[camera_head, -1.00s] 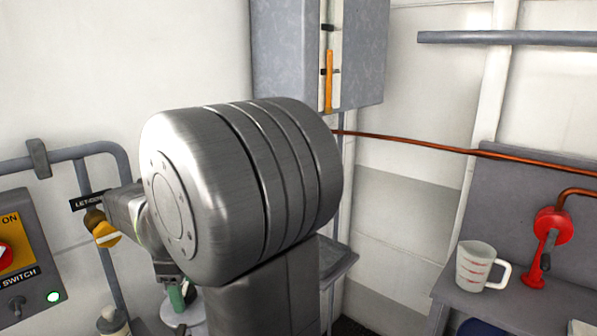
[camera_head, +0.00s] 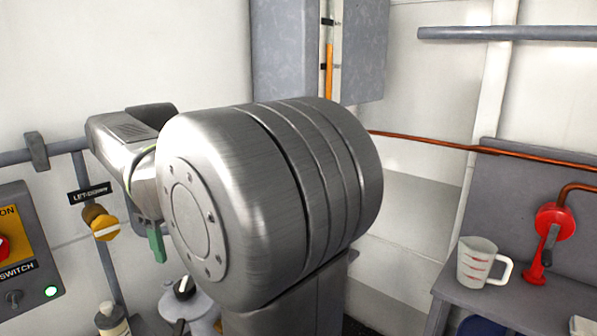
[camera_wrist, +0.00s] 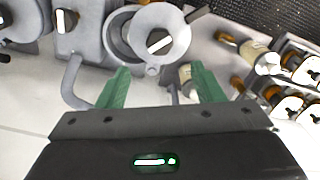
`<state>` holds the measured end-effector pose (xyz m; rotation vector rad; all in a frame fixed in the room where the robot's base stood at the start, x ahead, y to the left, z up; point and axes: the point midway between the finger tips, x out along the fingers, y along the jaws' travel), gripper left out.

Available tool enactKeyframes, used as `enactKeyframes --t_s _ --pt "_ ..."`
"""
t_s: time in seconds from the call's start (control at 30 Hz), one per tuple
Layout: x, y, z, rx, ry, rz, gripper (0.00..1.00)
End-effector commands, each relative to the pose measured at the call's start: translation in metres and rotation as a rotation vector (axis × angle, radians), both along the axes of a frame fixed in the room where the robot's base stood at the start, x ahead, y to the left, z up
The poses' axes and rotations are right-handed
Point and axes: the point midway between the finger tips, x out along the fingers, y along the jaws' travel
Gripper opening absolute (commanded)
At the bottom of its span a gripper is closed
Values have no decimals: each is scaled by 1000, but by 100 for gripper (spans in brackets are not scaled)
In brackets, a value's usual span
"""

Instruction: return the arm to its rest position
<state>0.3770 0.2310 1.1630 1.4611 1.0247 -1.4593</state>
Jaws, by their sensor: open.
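My arm fills the middle of the head view, with its large brushed-metal joint in front. The wrist reaches out to the left behind that joint. My gripper shows there as a green finger (camera_head: 157,243) hanging down, partly hidden by the arm. In the wrist view my gripper (camera_wrist: 161,86) shows two green fingers wide apart with nothing between them. Beyond them is a grey fitting with a round disc (camera_wrist: 160,32), apart from the fingers as far as I can tell.
A switch panel (camera_head: 22,262) and a yellow valve knob (camera_head: 104,227) are at the left by a grey pipe. A measuring jug (camera_head: 479,262) and a red hand pump (camera_head: 552,226) stand on the right bench. A wall cabinet (camera_head: 285,50) is behind the arm.

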Motion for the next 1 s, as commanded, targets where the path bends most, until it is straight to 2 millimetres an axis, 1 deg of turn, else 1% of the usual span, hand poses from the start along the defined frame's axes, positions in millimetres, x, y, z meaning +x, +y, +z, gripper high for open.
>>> enactKeyframes --t_s 0.03,0.1,0.2,0.33,0.77,0.87,1.0 --pt "0 0 10 2 -2 0 61" --pt "0 0 19 1 -1 0 61" --pt "0 0 28 0 0 1 61" --pt "0 0 34 0 0 1 61" --pt "0 -2 34 -1 1 -5 61" --pt "0 -8 30 -2 2 -24 61" --pt "-1 -23 19 -3 6 -77 61"
